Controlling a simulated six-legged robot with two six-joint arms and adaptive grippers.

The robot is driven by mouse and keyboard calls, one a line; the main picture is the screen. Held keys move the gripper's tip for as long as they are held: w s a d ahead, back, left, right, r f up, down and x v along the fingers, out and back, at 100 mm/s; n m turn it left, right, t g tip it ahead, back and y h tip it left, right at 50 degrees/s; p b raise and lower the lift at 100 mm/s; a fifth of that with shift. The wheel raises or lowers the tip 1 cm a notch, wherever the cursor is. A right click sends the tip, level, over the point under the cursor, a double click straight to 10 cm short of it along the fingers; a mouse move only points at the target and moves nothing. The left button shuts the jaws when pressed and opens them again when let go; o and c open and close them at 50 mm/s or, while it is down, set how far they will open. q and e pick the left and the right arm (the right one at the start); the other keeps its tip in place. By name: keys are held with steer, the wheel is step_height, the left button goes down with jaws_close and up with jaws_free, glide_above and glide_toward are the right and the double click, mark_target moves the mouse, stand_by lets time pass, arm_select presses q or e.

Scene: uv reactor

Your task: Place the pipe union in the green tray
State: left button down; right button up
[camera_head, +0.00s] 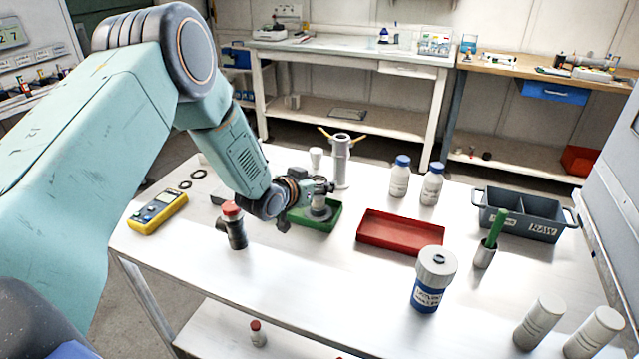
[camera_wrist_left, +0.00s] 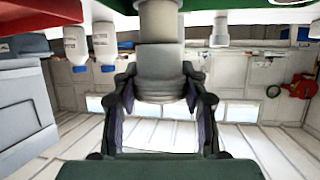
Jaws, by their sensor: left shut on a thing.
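The green tray (camera_head: 300,222) sits on the white table, left of the red tray. The pipe union (camera_head: 320,212) is a grey, stepped round fitting. My left gripper (camera_head: 318,193) is shut on it, over the green tray. In the left wrist view, which is upside down, the pipe union (camera_wrist_left: 160,68) sits between the two dark fingers of my left gripper (camera_wrist_left: 162,92). A strip of the green tray (camera_wrist_left: 245,5) shows at the top edge there. I cannot tell whether the union touches the tray floor. My right gripper is not in view.
The red tray (camera_head: 385,236) is empty. A grey metal stand (camera_head: 341,160) rises behind the green tray. A dark red-capped fitting (camera_head: 235,228) stands to its left. A blue canister (camera_head: 430,285) and a grey divided bin (camera_head: 540,235) stand to the right. The front-centre table is clear.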

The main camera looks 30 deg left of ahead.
arm_select(q)
steer(key=shift+a+f, duration=0.15)
steer(key=shift+f, duration=0.05)
steer(key=c, duration=1.1)
jaws_free()
steer(key=shift+a, duration=0.1)
steer(key=o, duration=0.4)
steer(key=shift+s+r, duration=0.15)
steer(key=shift+r, duration=0.05)
steer(key=shift+d, duration=0.2)
steer(key=shift+a+f, duration=0.1)
steer(key=shift+p+v, duration=0.9)
steer(key=shift+v, duration=5.1)
